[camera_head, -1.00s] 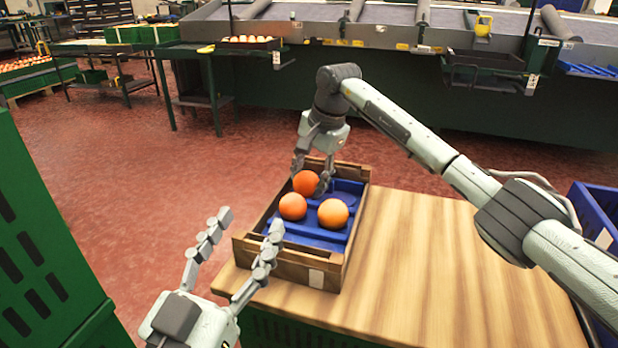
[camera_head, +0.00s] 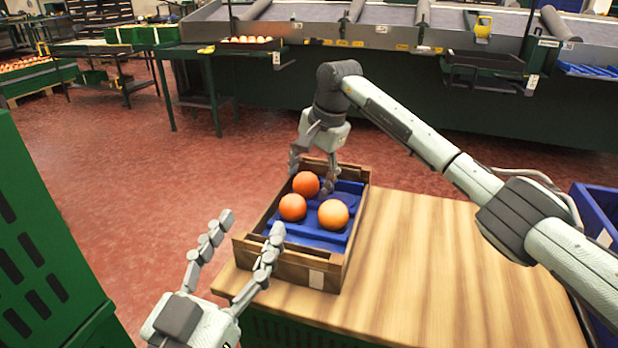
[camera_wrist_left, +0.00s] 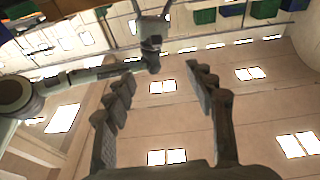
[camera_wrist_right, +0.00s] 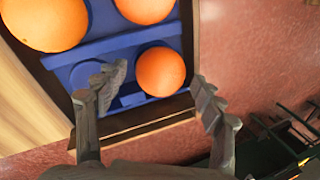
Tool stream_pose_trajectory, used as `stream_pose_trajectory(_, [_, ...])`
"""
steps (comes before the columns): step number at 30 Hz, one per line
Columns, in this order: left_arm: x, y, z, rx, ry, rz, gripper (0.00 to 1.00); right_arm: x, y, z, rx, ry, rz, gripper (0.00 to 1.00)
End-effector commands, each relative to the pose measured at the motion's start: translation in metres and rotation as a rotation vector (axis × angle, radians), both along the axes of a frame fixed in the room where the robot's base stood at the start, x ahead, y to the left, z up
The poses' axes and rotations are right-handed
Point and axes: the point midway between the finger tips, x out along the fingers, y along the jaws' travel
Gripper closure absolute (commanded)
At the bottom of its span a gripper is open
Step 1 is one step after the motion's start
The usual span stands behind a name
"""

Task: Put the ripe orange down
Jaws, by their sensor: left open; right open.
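Three oranges sit in the blue tray insert of a wooden crate (camera_head: 350,262) on the table. The far orange (camera_head: 306,184) is deep orange and also shows in the right wrist view (camera_wrist_right: 160,72). My right gripper (camera_head: 312,172) is open over it, with one finger on each side and a gap beside the fingers. A near-left orange (camera_head: 293,207) and a lighter near-right orange (camera_head: 333,214) lie closer to me. Which one counts as ripe I cannot tell. My left gripper (camera_head: 252,222) is open and empty, near the crate's front left corner.
The wooden table top (camera_head: 430,270) is bare to the right of the crate. A blue bin (camera_head: 590,205) stands at the right edge. A green crate stack (camera_head: 40,250) is at the left. Red floor lies beyond the crate, then a conveyor (camera_head: 400,45).

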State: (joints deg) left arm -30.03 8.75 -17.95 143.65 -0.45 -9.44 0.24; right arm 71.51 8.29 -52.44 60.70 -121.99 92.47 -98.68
Motion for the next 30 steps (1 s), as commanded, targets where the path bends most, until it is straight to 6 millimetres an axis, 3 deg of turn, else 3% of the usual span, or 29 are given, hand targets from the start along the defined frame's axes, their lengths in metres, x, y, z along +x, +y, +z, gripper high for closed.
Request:
stream_pose_trajectory(9, [0.007,0.009,-0.026,0.063,0.115,0.022,0.45,-0.011,-0.016,0.068,0.0,-0.006,0.0,0.31])
stream_pose_trajectory(15, [0.009,0.014,-0.038,0.09,0.17,0.032,0.45,-0.017,-0.023,0.099,0.001,-0.006,-0.001,0.31])
stream_pose_trajectory(21, [0.01,0.016,-0.044,0.1,0.192,0.036,0.45,-0.02,-0.025,0.11,0.0,-0.002,-0.001,0.31])
stream_pose_trajectory(30, [0.01,0.016,-0.044,0.1,0.193,0.036,0.45,-0.02,-0.025,0.111,0.0,-0.003,-0.001,0.31])
